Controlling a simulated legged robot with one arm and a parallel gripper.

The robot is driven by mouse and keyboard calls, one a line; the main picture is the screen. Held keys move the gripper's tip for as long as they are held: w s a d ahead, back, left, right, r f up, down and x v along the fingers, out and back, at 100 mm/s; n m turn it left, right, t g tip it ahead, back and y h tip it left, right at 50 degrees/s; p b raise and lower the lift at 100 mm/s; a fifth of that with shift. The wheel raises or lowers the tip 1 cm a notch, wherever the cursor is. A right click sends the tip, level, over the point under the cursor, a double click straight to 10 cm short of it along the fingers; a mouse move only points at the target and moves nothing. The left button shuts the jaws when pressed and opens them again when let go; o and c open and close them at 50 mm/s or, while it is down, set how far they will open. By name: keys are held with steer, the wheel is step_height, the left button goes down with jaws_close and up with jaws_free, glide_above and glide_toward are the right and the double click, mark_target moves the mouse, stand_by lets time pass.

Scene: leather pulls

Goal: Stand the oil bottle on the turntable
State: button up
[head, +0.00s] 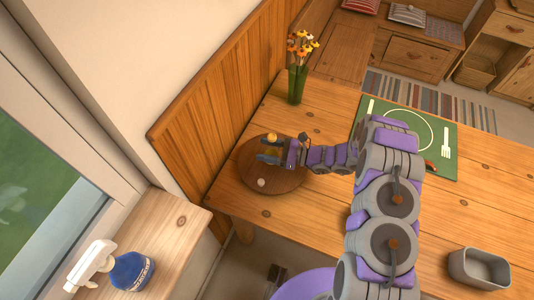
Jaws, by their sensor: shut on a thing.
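The turntable (285,182) is a round dark-wood disc on the table near its left corner. My gripper (268,150) is over the turntable, reaching in from the right. It is shut on what seems to be the oil bottle (271,137), of which only a small yellow-orange part shows at the jaws. The rest of the bottle is hidden by the gripper. I cannot tell whether its base touches the disc. A small pale round item (261,183) sits on the turntable's near part.
A green vase of orange flowers (297,82) stands behind the turntable. A grey container (479,268) is at the lower right.

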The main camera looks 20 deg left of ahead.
mark_target(267, 153)
steer(key=shift+w+a+f, duration=0.15)
steer(key=shift+w+f, duration=0.05)
steer(key=shift+w, duration=0.2)
step_height(267, 153, down, 3)
steer(key=shift+f+b, duration=0.15)
steer(key=shift+b, duration=0.4)
steer(key=o, duration=1.3)
steer(key=d, duration=0.4)
steer(key=w+d+p, duration=0.1)
steer(key=d, duration=0.3)
steer(key=d+p, duration=0.1)
steer(key=d, duration=0.3)
steer(key=shift+w, duration=0.15)
